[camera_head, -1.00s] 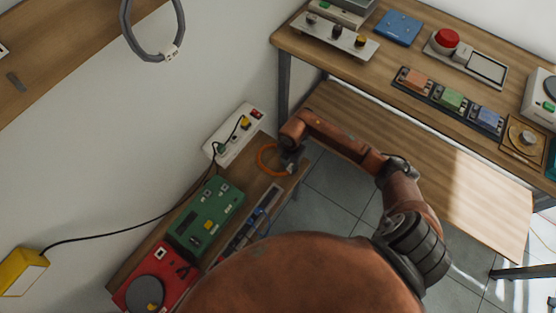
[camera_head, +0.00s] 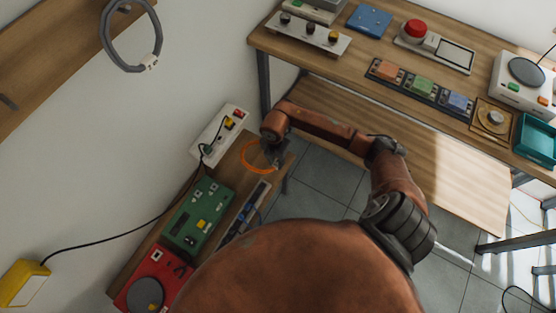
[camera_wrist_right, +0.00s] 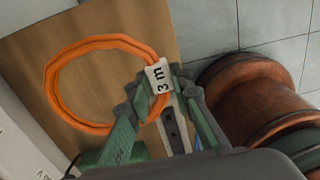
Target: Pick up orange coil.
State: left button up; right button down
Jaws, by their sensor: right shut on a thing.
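The orange coil (camera_head: 257,157) is a ring of orange cable at the far end of the low wooden bench. In the right wrist view the coil (camera_wrist_right: 62,62) carries a white tag (camera_wrist_right: 158,76) marked "3 m". My right gripper (camera_head: 275,158) is shut on the coil at its tagged side. Its fingers also show at the tag in the right wrist view (camera_wrist_right: 152,100). The coil is over the bench top; I cannot tell whether it touches it. My left gripper is not in view.
A white power strip (camera_head: 219,137) lies by the wall beside the coil. A green box (camera_head: 197,217) and a red device (camera_head: 153,282) sit nearer on the bench (camera_head: 229,167). A taller table (camera_head: 355,66) with several devices stands at the right. A grey coil (camera_head: 106,40) hangs upper left.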

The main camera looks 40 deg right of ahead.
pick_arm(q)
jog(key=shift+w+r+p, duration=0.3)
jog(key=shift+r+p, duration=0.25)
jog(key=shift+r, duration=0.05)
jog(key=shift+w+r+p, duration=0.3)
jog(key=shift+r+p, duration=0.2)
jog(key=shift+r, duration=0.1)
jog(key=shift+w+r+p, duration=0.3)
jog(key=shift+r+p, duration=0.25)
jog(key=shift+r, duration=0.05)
pick_arm(e)
jog(key=s+a+r, duration=0.6)
jog(key=s, duration=0.2)
jog(key=shift+s, duration=0.4)
jog(key=shift+r, duration=0.1)
